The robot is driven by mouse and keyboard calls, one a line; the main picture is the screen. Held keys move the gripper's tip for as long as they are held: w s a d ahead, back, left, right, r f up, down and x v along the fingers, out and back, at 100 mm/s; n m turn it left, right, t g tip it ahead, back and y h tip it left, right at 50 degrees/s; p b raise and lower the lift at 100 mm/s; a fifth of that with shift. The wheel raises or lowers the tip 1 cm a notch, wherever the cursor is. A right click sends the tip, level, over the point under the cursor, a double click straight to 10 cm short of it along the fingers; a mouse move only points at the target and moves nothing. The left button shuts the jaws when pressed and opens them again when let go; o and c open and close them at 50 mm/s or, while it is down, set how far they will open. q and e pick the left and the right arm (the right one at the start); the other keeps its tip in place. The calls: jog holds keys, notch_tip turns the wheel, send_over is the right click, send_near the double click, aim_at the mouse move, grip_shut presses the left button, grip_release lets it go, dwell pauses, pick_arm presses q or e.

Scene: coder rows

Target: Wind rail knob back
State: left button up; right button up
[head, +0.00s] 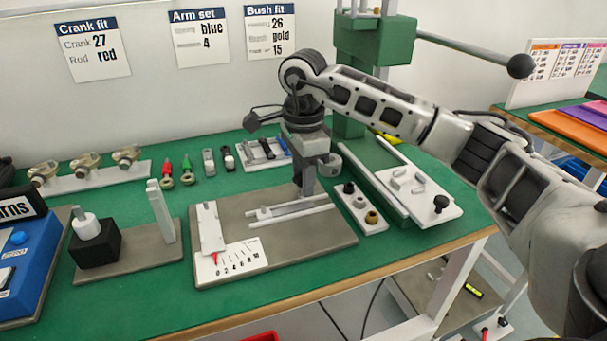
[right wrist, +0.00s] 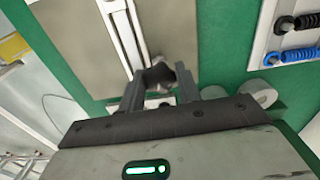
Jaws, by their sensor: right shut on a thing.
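The grey base plate (head: 330,240) on the green bench carries a rail (head: 270,217) of two pale bars and a white scale card (head: 236,260) with a red pointer near its low end. My right gripper (head: 304,190) points down over the far right end of the rail. In the right wrist view its fingers (right wrist: 160,88) are shut on the dark grey rail knob (right wrist: 158,75), at the end of the rail (right wrist: 122,40). In the head view the knob is hidden by the gripper. My left gripper is not in view.
A small white tray (head: 344,212) with knobs and bushes lies close right of the plate. A green press (head: 375,40) with a long lever stands behind my arm. A block fixture (head: 95,243) and a blue box (head: 25,258) are at the left. Bench in front of the plate is clear.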

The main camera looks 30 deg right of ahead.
jog(key=shift+r+m+p, duration=0.1)
jog(key=shift+m+p, duration=0.25)
jog(key=shift+m, duration=0.45)
jog(key=shift+m+p, duration=0.35)
jog(key=shift+m, duration=0.45)
jog(key=m+p, duration=0.1)
jog(key=m, duration=0.1)
jog(key=shift+m, duration=0.4)
jog(key=m+p, duration=0.1)
jog(key=m, duration=0.3)
jog(key=m+p, duration=0.1)
jog(key=m, duration=0.2)
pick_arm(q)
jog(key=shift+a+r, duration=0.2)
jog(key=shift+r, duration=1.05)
pick_arm(e)
jog(key=shift+m, duration=0.4)
jog(key=o, duration=1)
jog(key=shift+c, duration=0.2)
